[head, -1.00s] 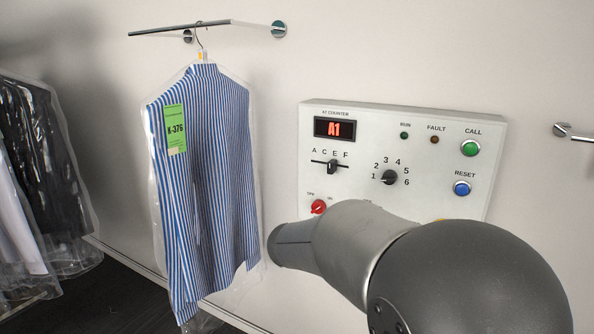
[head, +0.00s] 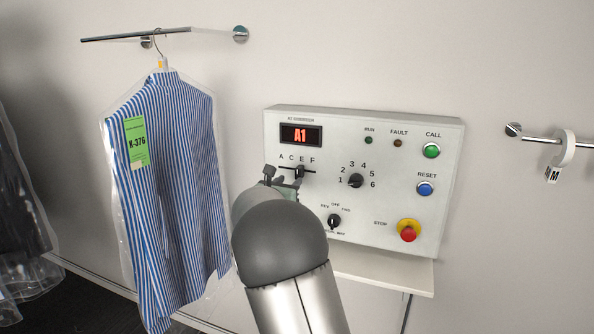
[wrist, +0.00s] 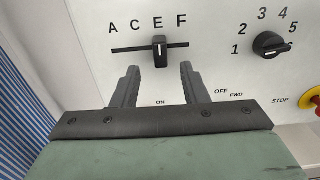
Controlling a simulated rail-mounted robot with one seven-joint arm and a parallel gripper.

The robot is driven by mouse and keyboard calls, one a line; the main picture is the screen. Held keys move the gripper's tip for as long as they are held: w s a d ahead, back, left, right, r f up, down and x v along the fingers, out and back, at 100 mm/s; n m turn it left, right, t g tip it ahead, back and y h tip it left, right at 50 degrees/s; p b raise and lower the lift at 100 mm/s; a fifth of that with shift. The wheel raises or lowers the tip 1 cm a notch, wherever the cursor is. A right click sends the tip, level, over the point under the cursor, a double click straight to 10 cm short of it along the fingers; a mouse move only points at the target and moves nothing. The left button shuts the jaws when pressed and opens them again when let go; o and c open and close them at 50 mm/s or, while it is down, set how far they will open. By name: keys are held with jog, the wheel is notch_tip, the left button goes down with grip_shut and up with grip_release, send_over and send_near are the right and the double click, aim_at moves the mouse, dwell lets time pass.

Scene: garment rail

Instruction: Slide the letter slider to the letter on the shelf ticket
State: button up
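The letter slider (head: 300,171) is a black knob on a horizontal slot under the letters A, C, E, F on the white panel (head: 390,220). It stands under E, also in the wrist view (wrist: 159,50). My gripper (head: 283,177) is close to the slider. In the wrist view my gripper (wrist: 159,85) has its two dark fingers apart and empty, just below the knob, which lies between their lines. Contact is not visible. A pale shelf (head: 400,272) runs under the panel, partly hidden by my arm. I see no ticket on it.
The panel display (head: 300,135) reads A1. A rotary dial (head: 355,181), a mode switch (head: 334,221) and a red stop button (head: 407,233) are right of the slider. A bagged striped shirt (head: 175,180) with a green K-376 tag (head: 136,143) hangs left.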

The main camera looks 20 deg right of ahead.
aim_at(298, 174)
jog(key=p+x, duration=0.2)
jog(key=x, duration=0.5)
jog(key=shift+w+d, duration=0.1)
jog(key=shift+d, duration=0.05)
jog(key=shift+f, duration=0.1)
grip_shut()
